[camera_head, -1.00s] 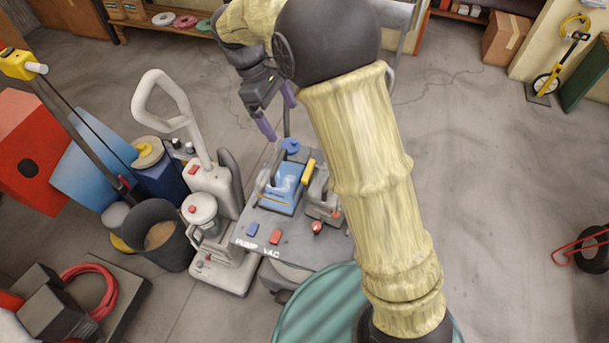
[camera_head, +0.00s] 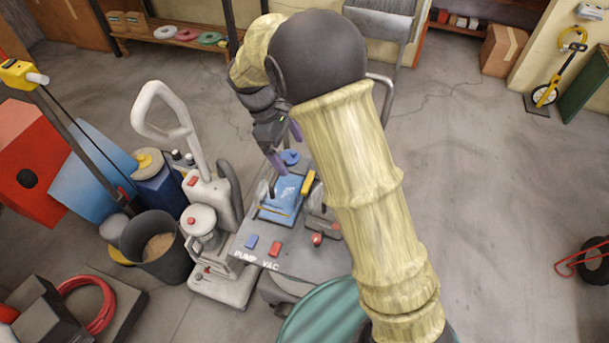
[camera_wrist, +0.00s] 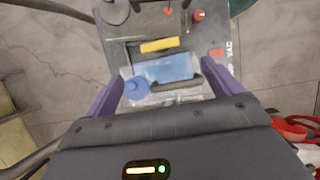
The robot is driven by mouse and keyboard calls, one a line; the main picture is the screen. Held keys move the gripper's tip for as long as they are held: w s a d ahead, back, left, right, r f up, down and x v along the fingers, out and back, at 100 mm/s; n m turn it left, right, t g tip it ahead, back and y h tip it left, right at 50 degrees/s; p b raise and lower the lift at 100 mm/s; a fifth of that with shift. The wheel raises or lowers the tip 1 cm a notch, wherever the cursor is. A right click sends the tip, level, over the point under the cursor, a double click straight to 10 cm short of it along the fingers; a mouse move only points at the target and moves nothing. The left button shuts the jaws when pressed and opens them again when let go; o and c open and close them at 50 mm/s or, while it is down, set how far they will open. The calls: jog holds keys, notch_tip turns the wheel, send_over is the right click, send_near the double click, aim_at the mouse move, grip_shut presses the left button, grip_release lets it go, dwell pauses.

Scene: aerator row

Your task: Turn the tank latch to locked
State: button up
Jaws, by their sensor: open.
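A grey machine deck (camera_head: 295,262) marked PUMP and VAC holds a blue tank (camera_head: 278,203) with a round blue cap (camera_head: 290,157). A yellow bar (camera_head: 308,182) lies beside the tank; it may be the latch, but I cannot tell for sure. In the wrist view the tank (camera_wrist: 168,68), cap (camera_wrist: 137,87) and yellow bar (camera_wrist: 160,45) show ahead of my fingers. My gripper (camera_head: 285,147) is open and empty, above the cap end of the tank. Its purple fingers (camera_wrist: 166,72) stand wide apart, apparently touching nothing.
A blue rocker (camera_head: 251,241) and a red rocker (camera_head: 275,248) sit at the deck's near edge. A red knob (camera_head: 317,239) is to their right. A white upright cleaner (camera_head: 212,200) and a dark bucket (camera_head: 155,243) stand close at left. The floor at right is open.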

aim_at(307, 181)
jog(key=x, duration=1)
jog(key=c, duration=1)
